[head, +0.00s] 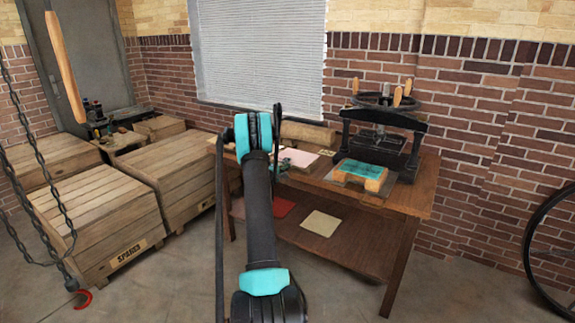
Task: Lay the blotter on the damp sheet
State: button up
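A wooden table (418,197) stands against the brick wall. A flat pink sheet (298,157) lies on its top, left of the hand press (380,140). A teal sheet (363,167) lies over a light wooden block in front of the press. A red sheet (281,208) and a cream sheet (323,225) lie on the lower shelf. I cannot tell by sight which sheet is the blotter and which is damp. My gripper (279,167) is mostly hidden behind my arm, near the left part of the table top. Its fingers cannot be made out.
Wooden crates (97,215) fill the left, one marked SPARES. A chain with a red hook (83,299) and a wooden handle (65,68) hang at the left. A large wheel (553,245) stands at the right edge. The floor before the table is clear.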

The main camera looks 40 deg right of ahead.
grip_shut()
notch_tip(320, 180, up, 3)
dwell(0.6)
jog(key=shift+a, duration=0.1)
jog(key=r+v, duration=0.3)
jog(key=v, duration=1.8)
jog(key=shift+s+a, duration=0.25)
jog(key=shift+a, duration=0.1)
dwell(0.5)
jog(key=shift+w, duration=0.1)
dwell(0.3)
